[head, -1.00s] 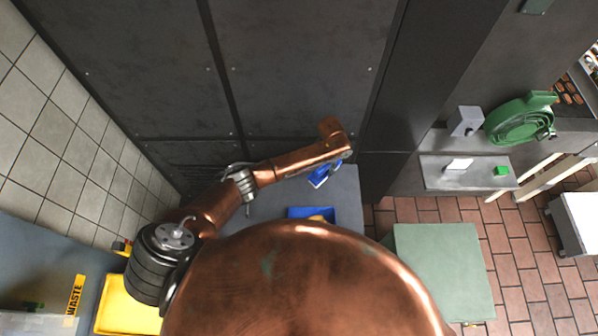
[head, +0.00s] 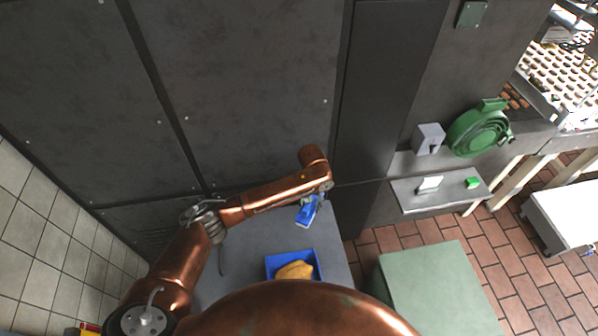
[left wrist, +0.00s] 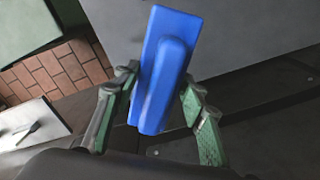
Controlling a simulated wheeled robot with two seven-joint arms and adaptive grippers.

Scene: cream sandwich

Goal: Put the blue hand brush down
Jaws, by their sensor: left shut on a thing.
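The blue hand brush (head: 308,211) hangs below the end of my left arm in the head view, over the far right part of a grey table. In the left wrist view the blue brush (left wrist: 165,70) lies between the two green-padded fingers. My left gripper (left wrist: 160,100) is shut on it. In the head view the left gripper (head: 312,199) is partly hidden by my own arm. I cannot tell how high the brush is above the table. My right gripper is not in view.
The grey table (head: 245,245) holds a blue tray (head: 318,262) with a yellow-brown item (head: 295,270) inside, nearer than the brush. A dark panelled wall (head: 240,90) stands behind the table. A green-topped block (head: 435,285) stands to the right on the brick floor.

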